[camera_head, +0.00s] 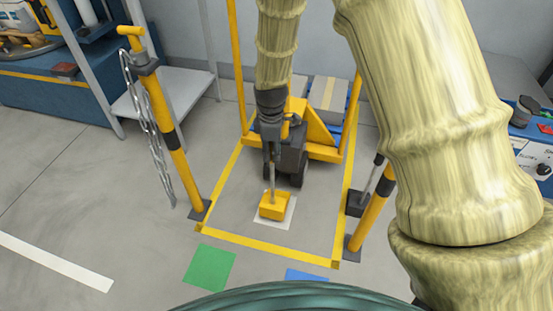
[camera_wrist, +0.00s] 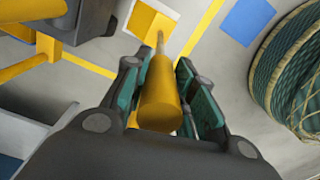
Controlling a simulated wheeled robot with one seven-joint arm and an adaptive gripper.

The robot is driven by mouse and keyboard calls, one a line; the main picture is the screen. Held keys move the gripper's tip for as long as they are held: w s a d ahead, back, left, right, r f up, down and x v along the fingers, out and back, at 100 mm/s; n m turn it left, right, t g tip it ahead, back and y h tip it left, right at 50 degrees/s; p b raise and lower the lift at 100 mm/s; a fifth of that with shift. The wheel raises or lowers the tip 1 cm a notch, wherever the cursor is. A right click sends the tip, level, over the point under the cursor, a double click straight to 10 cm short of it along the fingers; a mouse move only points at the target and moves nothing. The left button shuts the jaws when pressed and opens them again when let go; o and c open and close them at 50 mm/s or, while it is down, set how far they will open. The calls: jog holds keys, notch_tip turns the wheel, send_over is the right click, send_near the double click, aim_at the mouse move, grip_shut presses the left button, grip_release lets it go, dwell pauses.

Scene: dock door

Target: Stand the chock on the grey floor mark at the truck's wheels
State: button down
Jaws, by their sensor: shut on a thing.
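The chock (camera_head: 273,205) is a yellow block with a thin rod rising to a yellow grip. It is over the pale grey floor mark (camera_head: 289,218), in front of the truck's dark wheel (camera_head: 298,171); the mark's edges show around it. It looks upright; I cannot tell whether its base touches the floor. My gripper (camera_head: 272,142) is above it, shut on the grip. In the wrist view, the grip lies between the fingers (camera_wrist: 160,95), and the chock's block (camera_wrist: 148,22) shows beyond. The yellow truck (camera_head: 318,137) is partly hidden by my arm.
Yellow tape (camera_head: 265,244) frames the bay. Yellow posts stand at the left (camera_head: 170,130) with a chain (camera_head: 150,135), and at the right (camera_head: 370,215). Green (camera_head: 209,267) and blue (camera_head: 305,275) squares lie in front. A coiled hose (camera_wrist: 290,75) shows in the wrist view.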

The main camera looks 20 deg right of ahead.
jog(key=shift+f+b, duration=1.2)
jog(key=shift+f, duration=0.5)
jog(key=c, duration=1.2)
grip_release()
jog(key=shift+f, duration=0.15)
jog(key=shift+o, duration=0.2)
notch_tip(320, 180, up, 12)
jog(key=p, duration=0.6)
